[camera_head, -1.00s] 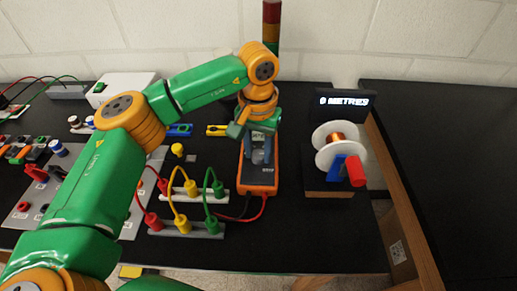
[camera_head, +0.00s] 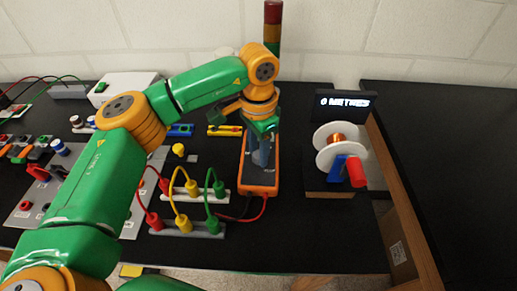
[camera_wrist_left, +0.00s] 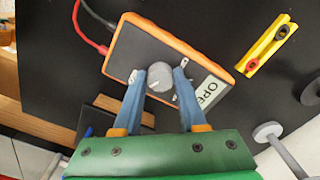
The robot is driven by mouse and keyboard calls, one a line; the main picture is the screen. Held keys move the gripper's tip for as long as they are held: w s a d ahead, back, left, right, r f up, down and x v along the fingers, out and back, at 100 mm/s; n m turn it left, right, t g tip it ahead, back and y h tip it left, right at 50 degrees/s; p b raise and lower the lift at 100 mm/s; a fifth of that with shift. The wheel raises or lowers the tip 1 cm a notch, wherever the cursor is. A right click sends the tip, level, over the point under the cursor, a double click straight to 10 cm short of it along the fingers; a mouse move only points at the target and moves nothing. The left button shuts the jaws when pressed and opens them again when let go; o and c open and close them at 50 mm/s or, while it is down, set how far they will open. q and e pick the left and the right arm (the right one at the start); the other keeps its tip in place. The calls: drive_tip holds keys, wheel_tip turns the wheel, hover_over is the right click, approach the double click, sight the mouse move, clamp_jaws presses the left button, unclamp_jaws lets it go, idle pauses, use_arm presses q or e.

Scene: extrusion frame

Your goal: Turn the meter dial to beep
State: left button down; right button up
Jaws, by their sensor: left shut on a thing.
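The orange-rimmed meter (camera_head: 263,184) lies on the black table, with a red and a dark lead at its near end. In the left wrist view the meter (camera_wrist_left: 146,45) shows a round grey dial (camera_wrist_left: 159,82) with a white mark. Its pale screen (camera_wrist_left: 211,92) reads "OPE", the rest being cut off by a finger. My left gripper (camera_head: 261,157) points down over the meter. In the wrist view its two blue-grey fingers (camera_wrist_left: 160,72) are shut on the dial, one on each side. The dial is hidden in the head view. My right gripper is out of view.
A wire spool (camera_head: 327,148) and a display (camera_head: 343,105) reading "0 METRES" stand right of the meter. Lead-linked terminal strips (camera_head: 187,229) lie to its left. A yellow block (camera_head: 225,131) and a stack light (camera_head: 272,25) are behind.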

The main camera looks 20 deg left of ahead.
sight(258, 155)
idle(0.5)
use_arm(q)
drive_tip(key=shift+c, duration=2.3)
unclamp_jaws()
drive_tip(key=shift+r, duration=0.25)
wheel_tip(258, 155, up, 7)
drive_tip(key=p, duration=0.5)
drive_tip(key=shift+r, duration=0.1)
drive_tip(key=shift+s+f, duration=0.1)
drive_tip(key=shift+f, duration=0.1)
drive_tip(key=shift+f, duration=0.1)
